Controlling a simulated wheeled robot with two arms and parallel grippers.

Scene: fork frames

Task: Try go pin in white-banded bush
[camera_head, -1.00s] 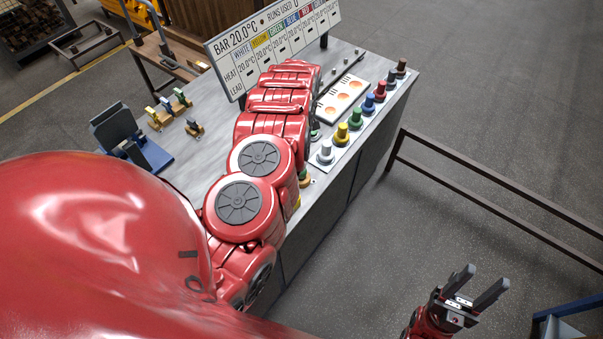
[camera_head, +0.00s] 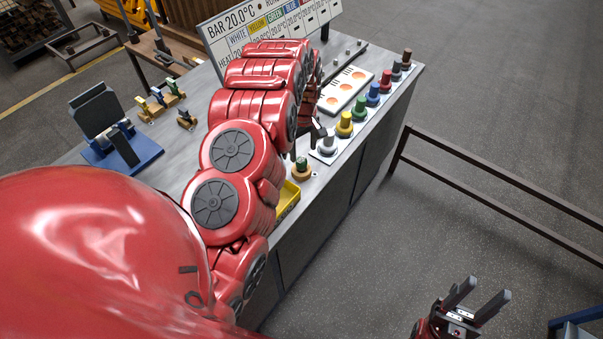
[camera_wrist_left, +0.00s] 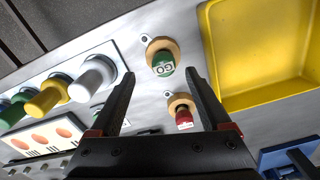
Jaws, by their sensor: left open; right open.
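The green GO pin (camera_wrist_left: 163,66) stands in a brass-coloured round holder; it also shows in the head view (camera_head: 301,163). A red-topped pin (camera_wrist_left: 184,115) stands in a similar holder beside it. The white-banded bush (camera_wrist_left: 93,77) is left of the GO pin in the wrist view, at the near end of the coloured row (camera_head: 327,145). My left gripper (camera_wrist_left: 160,77) is open and empty, its fingertips either side of the GO pin's line of sight; the height gap is unclear. My red arm mostly hides this gripper in the head view. My right gripper (camera_head: 487,287) is open and empty, off the bench.
A yellow tray (camera_wrist_left: 268,97) lies right of the pins. Yellow (camera_head: 344,124) and green (camera_head: 360,108) bushes, with several more, continue the row. A white plate with orange discs (camera_head: 346,90) lies behind them. A display board (camera_head: 222,47) and a blue stand (camera_head: 137,155) are on the bench.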

